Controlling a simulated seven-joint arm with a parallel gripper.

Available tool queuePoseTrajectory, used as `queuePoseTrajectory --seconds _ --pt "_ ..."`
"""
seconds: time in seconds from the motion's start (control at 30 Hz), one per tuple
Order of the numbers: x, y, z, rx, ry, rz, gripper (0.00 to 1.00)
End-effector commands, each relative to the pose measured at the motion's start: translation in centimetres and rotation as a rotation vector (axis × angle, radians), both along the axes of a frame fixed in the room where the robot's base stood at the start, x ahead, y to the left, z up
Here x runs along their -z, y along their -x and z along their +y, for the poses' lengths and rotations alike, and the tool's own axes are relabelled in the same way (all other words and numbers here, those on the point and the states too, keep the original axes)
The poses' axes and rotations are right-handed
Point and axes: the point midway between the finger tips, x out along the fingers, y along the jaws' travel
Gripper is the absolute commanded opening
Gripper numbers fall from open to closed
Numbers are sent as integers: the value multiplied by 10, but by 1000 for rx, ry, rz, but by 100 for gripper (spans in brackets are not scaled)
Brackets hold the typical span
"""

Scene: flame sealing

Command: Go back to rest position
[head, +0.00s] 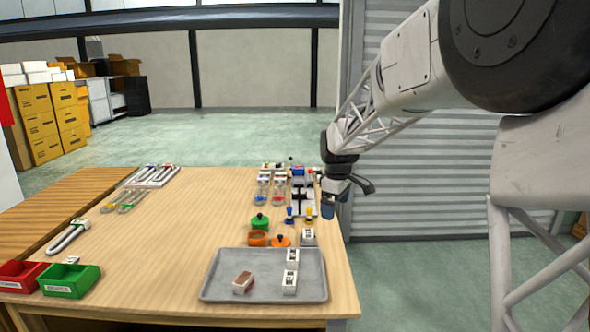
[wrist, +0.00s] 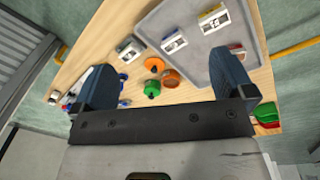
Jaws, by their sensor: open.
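My gripper (head: 332,205) hangs over the right edge of the wooden table (head: 180,230), beside the group of small parts. In the wrist view its two dark blue fingers (wrist: 165,82) are spread wide apart, with nothing held between them. Below and beyond the fingers lie a green round piece (wrist: 152,88), an orange ring (wrist: 171,78) and the grey tray (wrist: 185,25). The arm reaches in from the right in the head view. It hides part of the table's far right corner.
The grey tray (head: 218,287) at the front holds a brown-topped block (head: 243,282) and white blocks (head: 291,270). A red bin (head: 20,276) and green bin (head: 70,281) stand front left. U-shaped pieces (head: 68,236) lie on the left. The table's middle is clear.

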Motion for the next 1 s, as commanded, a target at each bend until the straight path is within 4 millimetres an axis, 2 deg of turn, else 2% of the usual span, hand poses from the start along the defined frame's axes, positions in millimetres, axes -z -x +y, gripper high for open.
queuePoseTrajectory --seconds 0.03,0.2,0.47,0.7,1.0 --pt "-6 13 -3 25 -2 -5 100" --pt "-23 55 -13 120 -11 -19 100" --pt "-41 121 -26 264 -26 -40 100" --pt "-50 182 -37 396 -42 -59 100" --pt "-52 259 -48 563 -65 -82 100"
